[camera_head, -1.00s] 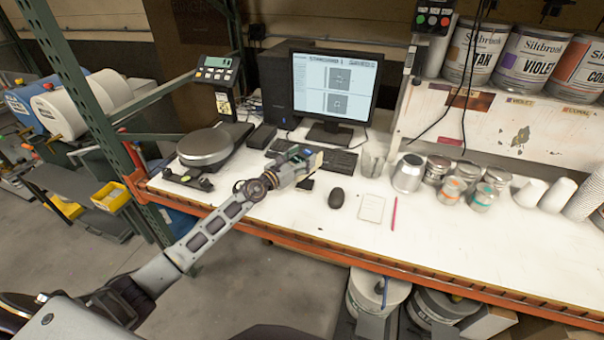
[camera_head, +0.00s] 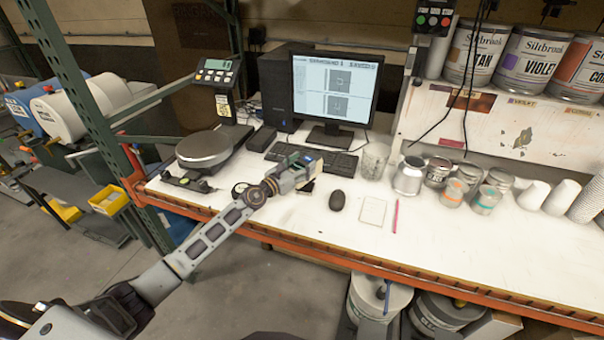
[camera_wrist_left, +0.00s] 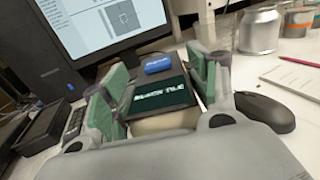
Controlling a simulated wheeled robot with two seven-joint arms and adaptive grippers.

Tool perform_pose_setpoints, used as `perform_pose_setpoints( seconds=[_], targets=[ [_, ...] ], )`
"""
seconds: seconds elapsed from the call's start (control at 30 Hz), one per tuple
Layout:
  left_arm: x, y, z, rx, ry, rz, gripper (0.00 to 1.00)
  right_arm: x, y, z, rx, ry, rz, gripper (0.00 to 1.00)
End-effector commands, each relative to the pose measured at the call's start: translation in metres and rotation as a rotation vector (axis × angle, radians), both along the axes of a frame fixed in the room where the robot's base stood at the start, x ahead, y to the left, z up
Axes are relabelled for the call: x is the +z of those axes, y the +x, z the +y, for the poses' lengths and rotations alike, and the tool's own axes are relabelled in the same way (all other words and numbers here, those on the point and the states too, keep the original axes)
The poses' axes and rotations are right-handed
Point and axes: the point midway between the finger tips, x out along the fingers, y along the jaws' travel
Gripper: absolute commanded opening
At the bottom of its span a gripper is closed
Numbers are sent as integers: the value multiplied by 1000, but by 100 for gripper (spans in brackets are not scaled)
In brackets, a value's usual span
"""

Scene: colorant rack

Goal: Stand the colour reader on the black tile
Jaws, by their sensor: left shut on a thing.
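The colour reader (camera_head: 305,161) is a small pale device with a dark screen and a blue button. My left gripper (camera_head: 300,165) is shut on it and holds it over the bench, in front of the keyboard. In the left wrist view the reader's screen (camera_wrist_left: 158,95) reads "BLACK TILE" and faces the camera, between the green pads of my left gripper (camera_wrist_left: 160,72). A small dark patch (camera_head: 308,186) shows just below the gripper; I cannot tell whether it is the black tile. The reader's underside is hidden. My right gripper is not in view.
The keyboard (camera_head: 338,163) and monitor (camera_head: 335,92) stand behind the gripper. A mouse (camera_head: 337,200), paper pad (camera_head: 373,211) and red pencil (camera_head: 396,215) lie to its right. A round scale (camera_head: 204,148) and black box (camera_head: 262,138) are left. The front bench strip is partly clear.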

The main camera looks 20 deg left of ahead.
Motion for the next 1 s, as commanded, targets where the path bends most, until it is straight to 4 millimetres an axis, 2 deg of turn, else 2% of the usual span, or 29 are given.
perform_pose_setpoints(
  seconds=[0.43,1.0],
  targets=[
    [-26,0,0,1,-2,-4,7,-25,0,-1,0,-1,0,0],
    [-30,1,0,1,0,-4,7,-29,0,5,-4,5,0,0]
  ],
)
